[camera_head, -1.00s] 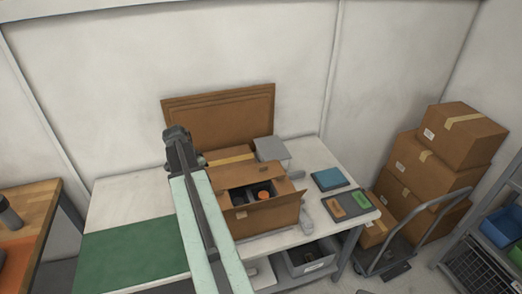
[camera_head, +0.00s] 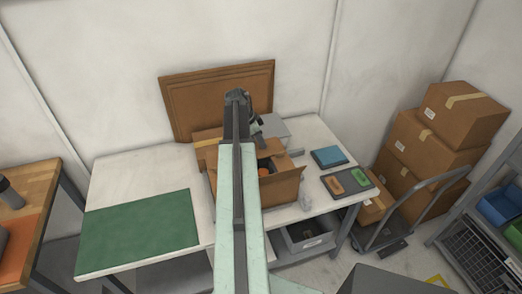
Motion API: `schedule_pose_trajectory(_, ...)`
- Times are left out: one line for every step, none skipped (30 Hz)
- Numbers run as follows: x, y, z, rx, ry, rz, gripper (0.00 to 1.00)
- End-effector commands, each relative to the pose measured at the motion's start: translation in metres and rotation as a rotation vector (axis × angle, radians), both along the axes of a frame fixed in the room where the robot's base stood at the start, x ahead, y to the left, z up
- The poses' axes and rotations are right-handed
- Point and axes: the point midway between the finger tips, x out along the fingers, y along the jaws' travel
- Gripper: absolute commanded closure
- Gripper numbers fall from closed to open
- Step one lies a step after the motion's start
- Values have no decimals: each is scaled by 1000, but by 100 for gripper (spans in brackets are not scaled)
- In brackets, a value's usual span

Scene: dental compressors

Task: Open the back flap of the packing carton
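The packing carton (camera_head: 283,190) stands on the white bench, partly hidden behind my arm. Its front and right-hand flaps stand outward, and an orange-topped dark item (camera_head: 264,171) shows inside. At the carton's back, a brown panel with a yellow tape strip (camera_head: 206,143) shows left of my arm; it looks like the back flap, but my arm covers most of it and I cannot tell its angle. My gripper (camera_head: 259,130) is over the back part of the carton. Its fingers are small and dark, and I cannot tell whether they touch the flap.
Flat brown cardboard (camera_head: 180,105) leans on the wall behind. A blue item (camera_head: 328,156) and a dark tray (camera_head: 347,183) lie to the right. A green mat (camera_head: 140,232) lies on the clear left side.

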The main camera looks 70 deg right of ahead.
Motion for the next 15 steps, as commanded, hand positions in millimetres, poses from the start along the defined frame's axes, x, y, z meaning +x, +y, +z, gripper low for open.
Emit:
schedule_pose_trajectory(-2, -2, -12, 0, 0, 0, 75)
schedule_pose_trajectory(-3, -2, -13, 0, 0, 0, 75)
schedule_pose_trajectory(-3, -3, -14, 0, 0, 0, 75)
schedule_pose_trajectory(-4, -3, -13, 0, 0, 1, 75)
schedule_pose_trajectory(-4, -3, -13, 0, 0, 1, 75)
schedule_pose_trajectory(-4, -3, -12, 0, 0, 1, 75)
schedule_pose_trajectory(-4, -3, -11, 0, 0, 1, 75)
schedule_pose_trajectory(-4, -3, -11, 0, 0, 1, 75)
schedule_pose_trajectory(-3, -3, -11, 0, 0, 2, 75)
schedule_pose_trajectory(-3, -3, -11, 0, 0, 2, 75)
schedule_pose_trajectory(-3, -3, -11, 0, 0, 2, 83)
schedule_pose_trajectory(-3, -3, -11, 0, 0, 2, 94)
schedule_pose_trajectory(-3, -3, -11, 0, 0, 2, 100)
schedule_pose_trajectory(-3, -3, -11, 0, 0, 2, 100)
schedule_pose_trajectory(-3, -3, -11, 0, 0, 2, 100)
